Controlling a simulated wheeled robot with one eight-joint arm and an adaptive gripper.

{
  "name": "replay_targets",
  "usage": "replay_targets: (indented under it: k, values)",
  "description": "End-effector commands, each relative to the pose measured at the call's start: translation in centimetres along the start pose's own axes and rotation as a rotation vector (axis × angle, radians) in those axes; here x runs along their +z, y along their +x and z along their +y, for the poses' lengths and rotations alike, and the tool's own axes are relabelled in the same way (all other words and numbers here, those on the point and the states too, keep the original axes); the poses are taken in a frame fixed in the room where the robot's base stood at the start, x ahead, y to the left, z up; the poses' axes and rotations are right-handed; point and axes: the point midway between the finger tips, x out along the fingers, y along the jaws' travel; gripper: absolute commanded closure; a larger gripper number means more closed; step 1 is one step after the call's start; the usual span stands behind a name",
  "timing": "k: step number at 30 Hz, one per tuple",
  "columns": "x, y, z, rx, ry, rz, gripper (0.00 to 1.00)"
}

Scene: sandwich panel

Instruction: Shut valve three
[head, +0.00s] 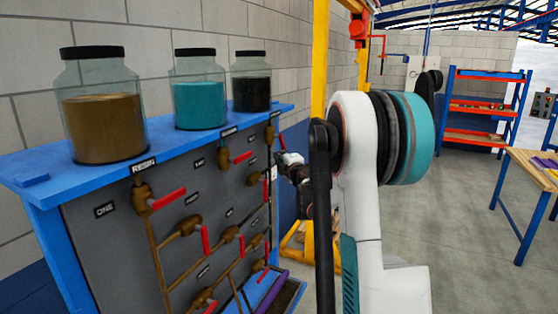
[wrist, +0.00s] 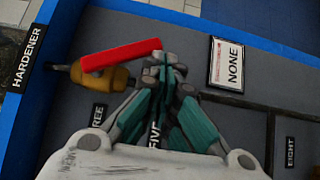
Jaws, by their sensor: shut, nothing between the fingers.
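In the head view the brass valve (head: 270,133) sits at the panel's far end, under the black jar. My gripper (wrist: 165,66) is shut and empty, its tips close to the lever's free end; I cannot tell if they touch. It also shows in the head view (head: 280,160).
A framed NONE sign (wrist: 226,63) is right of the gripper. The FIVE label (wrist: 154,132) is partly behind the fingers; EIGHT (wrist: 290,150) is farther right. Resin (head: 104,125), teal (head: 200,105) and black (head: 251,88) jars stand on the blue ledge (head: 190,140). Other red-levered valves fill the panel.

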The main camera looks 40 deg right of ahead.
Motion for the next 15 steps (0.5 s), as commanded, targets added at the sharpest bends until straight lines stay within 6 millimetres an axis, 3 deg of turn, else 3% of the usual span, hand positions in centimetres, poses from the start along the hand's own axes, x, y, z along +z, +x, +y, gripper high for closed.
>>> replay_targets:
  k: [15]
  values:
    - [2.3, 2.4, 0.3, 0.000, 0.000, 0.001, 1.00]
